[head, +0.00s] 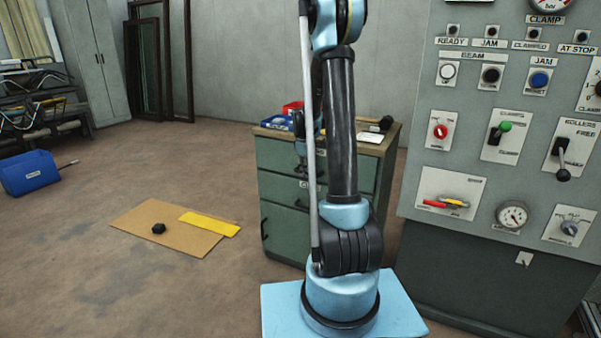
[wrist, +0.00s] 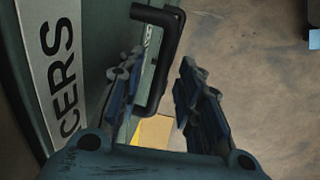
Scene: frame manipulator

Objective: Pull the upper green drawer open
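The green cabinet (head: 278,225) stands behind my arm, its upper green drawer (head: 277,156) below the wooden top. The drawer front looks flush with the cabinet, though my arm hides part of it. In the wrist view, a black bar handle (wrist: 168,58) stands out from the green front (wrist: 98,30), beside a white label reading "CERS" (wrist: 52,65). My gripper (wrist: 158,90) is open, one finger on each side of the handle's bar. Contact with the bar cannot be told. In the head view, my gripper (head: 301,160) is small and partly hidden at the drawer front.
Blue and red bins (head: 278,122) sit on the wooden top (head: 370,145). A grey control panel (head: 470,190) stands at the right. A brown board (head: 165,225) with a yellow sheet (head: 210,224) lies on the floor left of the cabinet. The floor before the drawers is open.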

